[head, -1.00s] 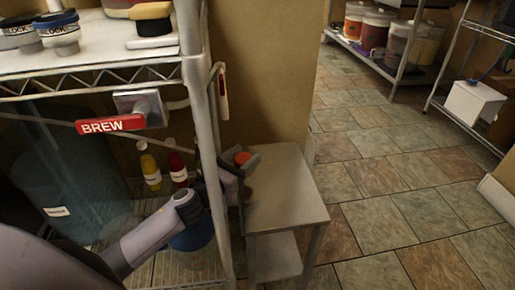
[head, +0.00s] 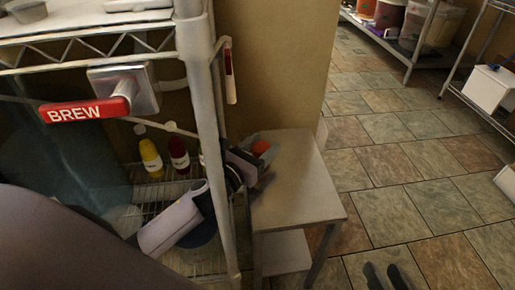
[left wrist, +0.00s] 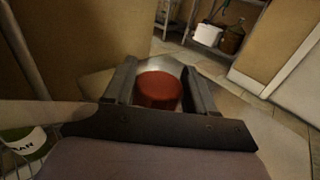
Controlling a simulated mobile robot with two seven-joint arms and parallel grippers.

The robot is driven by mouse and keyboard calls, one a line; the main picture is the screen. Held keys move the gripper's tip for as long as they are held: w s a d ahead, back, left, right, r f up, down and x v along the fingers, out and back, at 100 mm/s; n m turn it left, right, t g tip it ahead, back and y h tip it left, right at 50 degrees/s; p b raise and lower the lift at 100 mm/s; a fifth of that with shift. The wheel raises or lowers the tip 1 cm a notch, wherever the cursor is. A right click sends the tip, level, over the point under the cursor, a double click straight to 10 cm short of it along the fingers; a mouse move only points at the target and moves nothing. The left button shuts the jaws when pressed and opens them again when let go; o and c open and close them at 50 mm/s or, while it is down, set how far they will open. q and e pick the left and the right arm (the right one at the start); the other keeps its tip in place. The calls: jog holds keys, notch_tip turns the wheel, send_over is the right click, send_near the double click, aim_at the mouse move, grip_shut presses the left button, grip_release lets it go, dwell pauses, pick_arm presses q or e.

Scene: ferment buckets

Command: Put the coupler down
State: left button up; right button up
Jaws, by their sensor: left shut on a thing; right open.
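The coupler, a red-orange round piece (head: 261,148), is held between the fingers of my left gripper (head: 260,164) at the back left part of a small side table (head: 300,198). In the left wrist view the coupler (left wrist: 158,90) sits between the two dark fingers (left wrist: 160,92), with the pale tabletop beyond it. I cannot tell whether its underside touches the tabletop. My right gripper (head: 386,277) shows only as two dark fingertips, apart and empty, above the floor at the bottom edge.
A wire rack with a post (head: 209,130) stands left of the table, holding a yellow bottle (head: 150,155) and a red bottle (head: 179,153). A wall is behind the table. The tabletop's front is clear.

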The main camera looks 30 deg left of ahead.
pick_arm(q)
jog(key=shift+f, duration=0.1)
jog(key=shift+f, duration=0.15)
jog(key=o, duration=1.1)
jog(key=shift+o, duration=0.2)
jog(key=shift+s+r, duration=0.1)
jog(key=shift+r, duration=0.2)
jog(key=s+a+p, duration=0.1)
jog(key=s+a, duration=0.1)
jog(key=s, duration=0.9)
jog(key=shift+s+a, duration=0.2)
jog(key=shift+s, duration=0.15)
